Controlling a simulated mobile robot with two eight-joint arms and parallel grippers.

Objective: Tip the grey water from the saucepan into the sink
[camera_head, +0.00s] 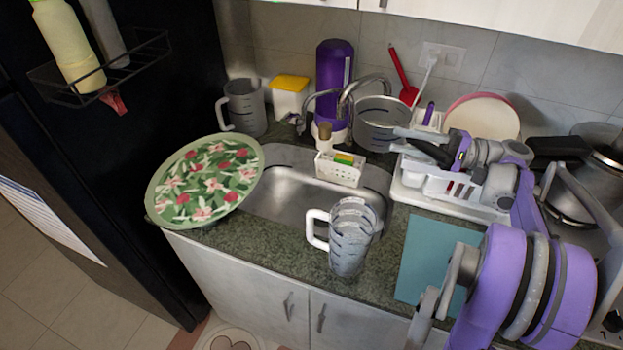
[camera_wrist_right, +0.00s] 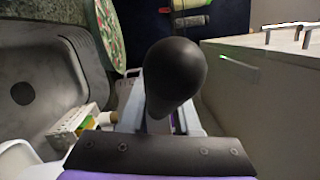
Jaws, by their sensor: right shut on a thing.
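The grey metal saucepan (camera_head: 381,126) is at the back right of the sink, beside the tap. Its dark handle (camera_wrist_right: 172,75) points toward my right gripper. My right gripper (camera_head: 412,142) is shut on that handle, above the dish rack. I cannot tell whether the pan is tilted, and the water in it cannot be made out. The steel sink (camera_head: 285,203) lies in front and to the left of the pan; it also shows in the wrist view (camera_wrist_right: 40,105). My left gripper is not in view.
The curved tap (camera_head: 345,98) and a white sponge caddy (camera_head: 339,171) stand at the sink's back edge. A clear jug (camera_head: 351,238) stands at the front edge. A floral tray (camera_head: 205,181) overlaps the sink's left side. The white dish rack (camera_head: 450,190) is right.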

